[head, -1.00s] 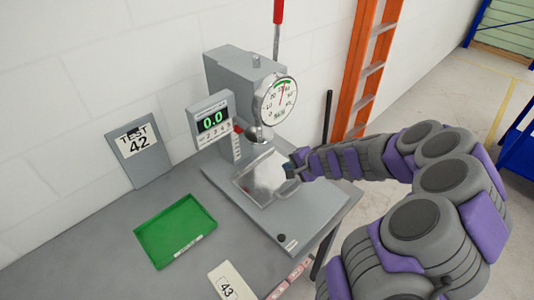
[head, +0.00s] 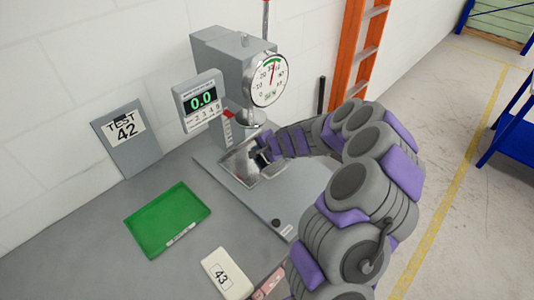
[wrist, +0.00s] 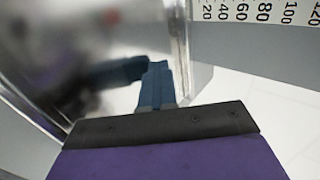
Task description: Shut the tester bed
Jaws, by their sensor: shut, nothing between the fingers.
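The tester bed, a shiny metal tray (head: 236,160), sits on the grey base of the foam tester (head: 220,52), below its round gauge and press foot. My gripper (head: 260,156) is at the right side of the bed, low over it, and partly hides it. In the wrist view the blue fingers (wrist: 157,86) are shut and empty, in front of the bed's reflective metal (wrist: 85,50). I cannot tell whether the fingertips touch the bed. The bed's back end is hard to make out beneath the press head.
A display reading 0.0 (head: 200,101) and a dial gauge (head: 268,80) stand above the bed. A green tray (head: 166,219), a 43 block (head: 224,274) and a TEST 42 plate (head: 127,140) are on the bench (head: 95,240). An orange ladder (head: 358,55) leans behind my arm.

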